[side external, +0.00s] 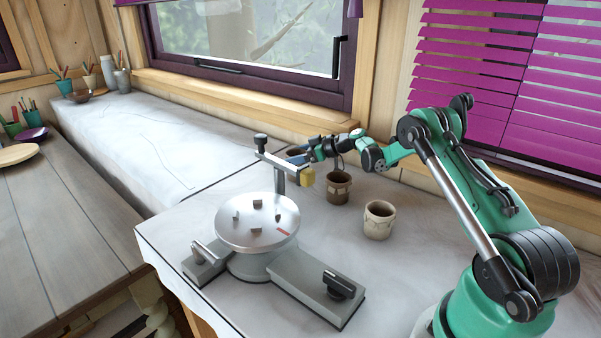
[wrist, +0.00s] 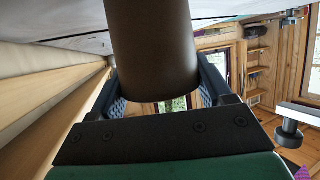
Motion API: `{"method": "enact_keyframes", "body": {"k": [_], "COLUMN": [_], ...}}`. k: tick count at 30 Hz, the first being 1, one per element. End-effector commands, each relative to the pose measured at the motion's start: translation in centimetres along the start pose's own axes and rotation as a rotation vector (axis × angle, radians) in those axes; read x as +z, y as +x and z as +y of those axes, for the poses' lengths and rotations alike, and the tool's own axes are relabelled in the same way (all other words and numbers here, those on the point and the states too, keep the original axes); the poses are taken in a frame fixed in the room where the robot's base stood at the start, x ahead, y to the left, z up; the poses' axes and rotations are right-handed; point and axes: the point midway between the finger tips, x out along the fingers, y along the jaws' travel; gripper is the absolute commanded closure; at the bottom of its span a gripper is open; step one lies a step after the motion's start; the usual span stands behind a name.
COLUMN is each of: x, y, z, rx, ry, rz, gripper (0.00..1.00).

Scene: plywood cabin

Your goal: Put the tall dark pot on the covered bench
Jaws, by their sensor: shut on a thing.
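A dark brown, smooth-sided pot (wrist: 152,45) fills the middle of the wrist view, between the two fingers of my gripper (wrist: 162,88), which is shut on it. In the side view my gripper (side external: 309,152) is beyond the clamp post of the metal turntable stand; the held pot is mostly hidden there and I cannot make out its base. The covered bench (side external: 150,135), under a pale cloth, runs along the window wall to the left of my gripper.
A brown pot (side external: 338,187) and a pale pot (side external: 379,220) stand below my arm. The turntable stand (side external: 257,222) with its upright post is in front of my gripper. Jars and a bowl (side external: 79,96) occupy the bench's far end; its middle is clear.

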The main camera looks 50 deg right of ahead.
Motion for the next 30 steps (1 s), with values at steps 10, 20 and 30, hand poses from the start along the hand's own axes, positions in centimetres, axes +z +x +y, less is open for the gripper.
{"method": "enact_keyframes", "body": {"k": [10, 20, 30], "x": [0.2, -0.1, -0.1], "y": [0.1, -0.3, -6.1], "z": [0.0, 0.0, 0.1], "rx": [0.0, 0.001, 0.003], "ry": [0.0, 0.0, 0.001], "rz": [0.0, 0.0, 0.0], "gripper": [0.02, 0.0, 0.0]}}
